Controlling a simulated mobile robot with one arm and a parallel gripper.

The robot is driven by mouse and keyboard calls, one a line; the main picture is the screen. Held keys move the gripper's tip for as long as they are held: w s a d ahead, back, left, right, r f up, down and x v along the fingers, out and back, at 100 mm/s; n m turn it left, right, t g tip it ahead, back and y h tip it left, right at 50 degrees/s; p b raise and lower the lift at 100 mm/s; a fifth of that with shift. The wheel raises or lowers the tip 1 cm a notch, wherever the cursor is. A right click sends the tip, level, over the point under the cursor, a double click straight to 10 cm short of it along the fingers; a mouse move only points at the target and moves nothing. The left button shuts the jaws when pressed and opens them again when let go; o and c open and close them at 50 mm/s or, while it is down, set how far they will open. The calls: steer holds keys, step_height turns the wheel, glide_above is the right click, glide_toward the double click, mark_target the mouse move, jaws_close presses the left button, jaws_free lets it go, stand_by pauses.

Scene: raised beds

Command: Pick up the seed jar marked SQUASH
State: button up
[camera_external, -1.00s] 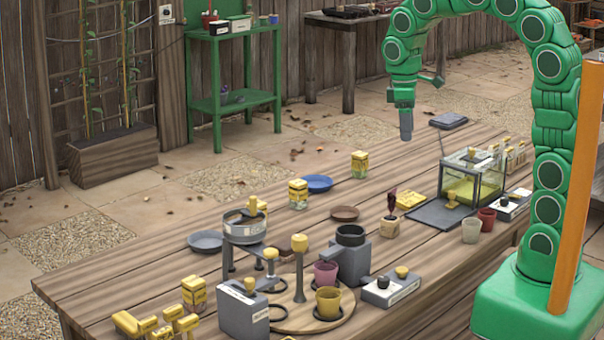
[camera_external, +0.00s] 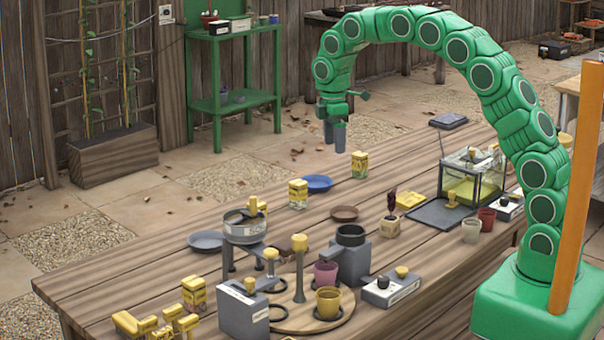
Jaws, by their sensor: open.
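Several small jars with yellow lids stand on the wooden table. One jar (camera_external: 360,164) is near the far edge, another jar (camera_external: 298,194) stands left of it beside a blue dish, and one more jar (camera_external: 194,293) is at the front left. Their labels are too small to read, so I cannot tell which is marked SQUASH. My gripper (camera_external: 335,143) hangs pointing down, open and empty. In the picture it is just above and left of the far jar, and apart from it.
A blue dish (camera_external: 317,183) lies between the two far jars. A metal sieve on a stand (camera_external: 244,228), pots (camera_external: 327,303) and a grey box (camera_external: 243,310) crowd the front. A glass case (camera_external: 472,176) stands at right. The table's left middle is fairly clear.

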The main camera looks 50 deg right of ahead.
mark_target(298, 192)
steer(key=w+f+n, duration=0.1)
steer(key=w+f, duration=0.2)
steer(key=w, duration=0.1)
steer(key=w+a+f+n, duration=0.1)
steer(key=w+f+n, duration=0.1)
steer(key=w+f, duration=0.2)
steer(key=w+a+f+n, duration=0.1)
steer(key=w+f, duration=0.2)
steer(key=w, duration=0.1)
steer(key=shift+f, duration=1.6)
steer(key=shift+s+d+f, duration=0.1)
steer(key=shift+f, duration=1.3)
steer(key=shift+s+d+f, duration=0.1)
steer(key=shift+f, duration=1.3)
steer(key=shift+c, duration=0.4)
steer(key=c, duration=1)
steer(key=shift+r, duration=0.15)
steer(key=shift+c, duration=0.2)
